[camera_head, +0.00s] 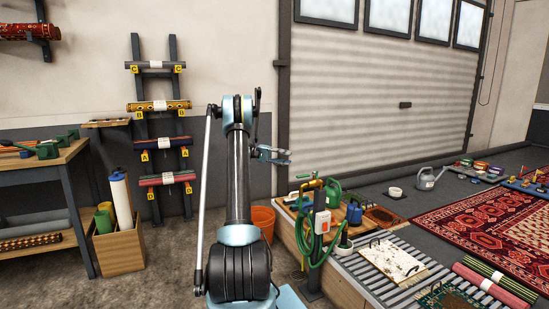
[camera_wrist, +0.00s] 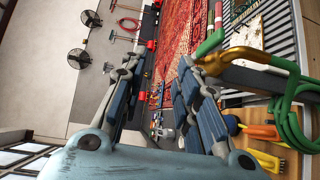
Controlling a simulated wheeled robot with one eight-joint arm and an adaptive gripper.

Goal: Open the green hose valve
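The green hose (camera_head: 321,250) hangs looped on a post beside the wash pit; its coil also shows at the right of the wrist view (camera_wrist: 290,118). In the wrist view a brass pipe (camera_wrist: 262,57) carries a green lever-like part (camera_wrist: 211,42), seemingly the valve handle. In the head view the valve is small, near the yellow fitting (camera_head: 307,184) on the post top. My gripper (camera_head: 272,155) is up and left of the post. In the wrist view my gripper (camera_wrist: 160,68) is open with nothing between its fingers. The right fingertip overlaps the brass pipe's end; contact cannot be told.
An orange bucket (camera_head: 262,222) stands left of the post. A green can (camera_head: 333,189) and a blue jug (camera_head: 354,212) stand behind it. A metal grate (camera_head: 365,283) with a cream board (camera_head: 393,261) lies to the right. A roll-up door (camera_head: 380,105) stands behind.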

